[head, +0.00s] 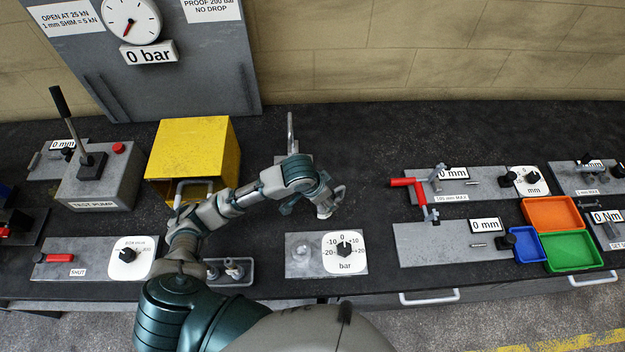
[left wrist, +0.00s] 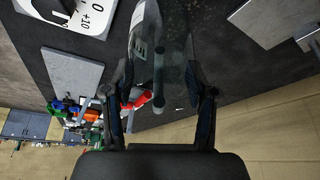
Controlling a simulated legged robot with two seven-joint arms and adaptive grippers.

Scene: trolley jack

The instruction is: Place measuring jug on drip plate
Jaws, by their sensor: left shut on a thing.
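My left gripper (head: 318,199) is above the middle of the bench in the head view. In the left wrist view its two dark fingers (left wrist: 165,104) are on either side of a clear, see-through measuring jug (left wrist: 174,62) and hold it. In the head view the jug (head: 331,206) is small and partly hidden by the gripper. A small grey plate (head: 304,159) with an upright post stands just behind my wrist, partly covered by my arm. I cannot tell for sure whether it is the drip plate. My right gripper is not in view.
A yellow open box (head: 192,146) stands behind my forearm. A grey plate with a bar dial (head: 344,251) lies in front of the gripper. A red-handled crank (head: 408,183) and coloured trays (head: 552,213) are at the right. Dark bench right of the gripper is clear.

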